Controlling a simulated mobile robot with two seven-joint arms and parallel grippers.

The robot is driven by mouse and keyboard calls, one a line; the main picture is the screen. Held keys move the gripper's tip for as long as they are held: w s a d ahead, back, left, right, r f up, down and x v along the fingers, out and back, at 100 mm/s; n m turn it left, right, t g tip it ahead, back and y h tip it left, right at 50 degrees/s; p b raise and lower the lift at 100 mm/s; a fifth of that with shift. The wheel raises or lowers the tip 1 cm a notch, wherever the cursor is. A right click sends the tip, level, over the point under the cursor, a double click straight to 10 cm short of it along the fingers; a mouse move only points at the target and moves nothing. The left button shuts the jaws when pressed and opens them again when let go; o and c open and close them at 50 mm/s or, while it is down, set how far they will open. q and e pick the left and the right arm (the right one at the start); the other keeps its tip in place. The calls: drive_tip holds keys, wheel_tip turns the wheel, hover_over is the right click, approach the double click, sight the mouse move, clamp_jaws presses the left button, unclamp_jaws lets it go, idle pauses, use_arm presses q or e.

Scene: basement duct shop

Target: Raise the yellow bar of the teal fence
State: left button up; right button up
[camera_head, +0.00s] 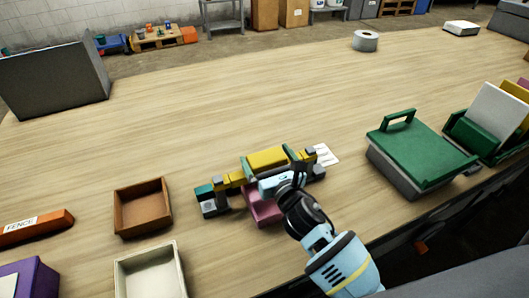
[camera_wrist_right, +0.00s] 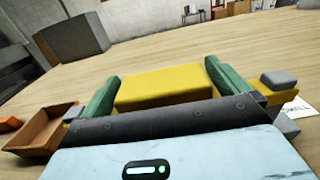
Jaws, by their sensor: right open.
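The teal fence shows its teal end block (camera_head: 204,191) at the middle of the wooden table. Its yellow bar (camera_head: 267,158) has a thick middle part and thinner ends running left and right; the thick part also shows in the right wrist view (camera_wrist_right: 165,85). My right gripper (camera_head: 270,161) is open, with one green finger on each side of the thick yellow part. In the right wrist view the fingers (camera_wrist_right: 163,85) stand apart around it; I cannot tell whether they touch it. My gripper hides part of the fence's near side. My left gripper is not in view.
A pink block (camera_head: 262,207) sits just in front of the fence. A brown tray (camera_head: 143,207), a cream tray (camera_head: 150,272) and an orange piece labelled FENCE (camera_head: 37,228) lie left. A green-lidded box (camera_head: 420,155) stands right.

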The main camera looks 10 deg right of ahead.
drive_tip(key=shift+s+d+r, duration=0.1)
drive_tip(key=shift+s+d, duration=0.1)
drive_tip(key=shift+s, duration=0.7)
drive_tip(key=shift+s+d, duration=0.15)
drive_tip(key=shift+s, duration=0.7)
drive_tip(key=shift+s+d+r, duration=0.1)
drive_tip(key=shift+s+d, duration=0.1)
drive_tip(key=shift+s, duration=0.7)
drive_tip(key=shift+f, duration=0.15)
